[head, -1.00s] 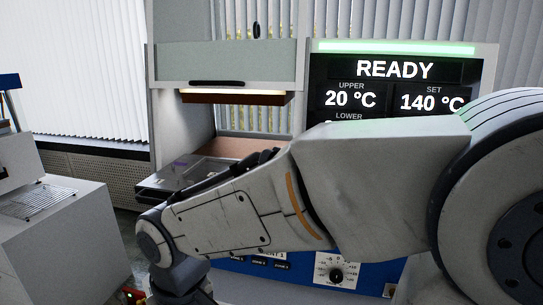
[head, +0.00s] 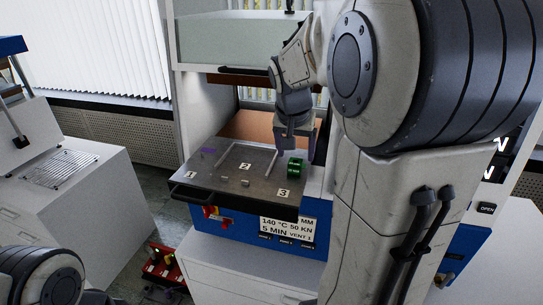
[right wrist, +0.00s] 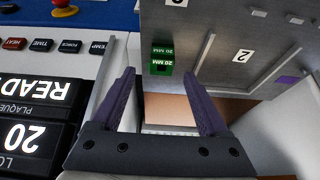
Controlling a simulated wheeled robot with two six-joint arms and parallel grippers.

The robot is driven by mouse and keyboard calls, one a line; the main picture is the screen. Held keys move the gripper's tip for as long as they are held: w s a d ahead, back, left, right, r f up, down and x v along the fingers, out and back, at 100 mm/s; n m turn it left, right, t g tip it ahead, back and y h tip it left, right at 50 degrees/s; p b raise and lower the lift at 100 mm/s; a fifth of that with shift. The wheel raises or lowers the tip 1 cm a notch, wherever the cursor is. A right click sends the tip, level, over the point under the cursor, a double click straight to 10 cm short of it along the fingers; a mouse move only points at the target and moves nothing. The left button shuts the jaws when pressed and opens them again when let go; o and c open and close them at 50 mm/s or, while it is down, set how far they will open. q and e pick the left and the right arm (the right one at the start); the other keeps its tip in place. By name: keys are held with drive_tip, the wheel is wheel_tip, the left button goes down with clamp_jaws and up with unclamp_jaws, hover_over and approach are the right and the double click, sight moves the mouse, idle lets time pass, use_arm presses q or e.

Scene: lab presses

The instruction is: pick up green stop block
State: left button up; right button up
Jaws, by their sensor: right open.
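The green stop block (head: 295,167) stands on the grey press tray (head: 225,192), towards its right side near the label 3. In the right wrist view the green block (right wrist: 161,58) carries white "20 MM" lettering and appears just beyond the fingertips, between them. My right gripper (head: 298,152) is above the back right part of the tray, close behind the block. In the right wrist view its two purple fingers (right wrist: 160,73) are spread and empty. My left gripper is out of view.
A metal frame (head: 272,160), small metal pieces (head: 245,183) and a purple piece (head: 207,151) lie on the tray. A dark handle bar (head: 190,200) runs along its front. A grey machine (head: 75,190) stands at left, and a red box (head: 165,267) is on the floor.

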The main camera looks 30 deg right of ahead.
sight(295, 162)
drive_tip(key=shift+w+d+f, duration=0.1)
drive_tip(key=shift+f, duration=0.2)
drive_tip(key=p+x, duration=0.2)
drive_tip(key=x, duration=0.1)
drive_tip(key=shift+w+d+f, duration=0.1)
drive_tip(key=shift+f, duration=0.2)
drive_tip(key=shift+w+d+f, duration=0.1)
drive_tip(key=shift+w+f, duration=0.05)
drive_tip(key=shift+f, duration=0.25)
clamp_jaws()
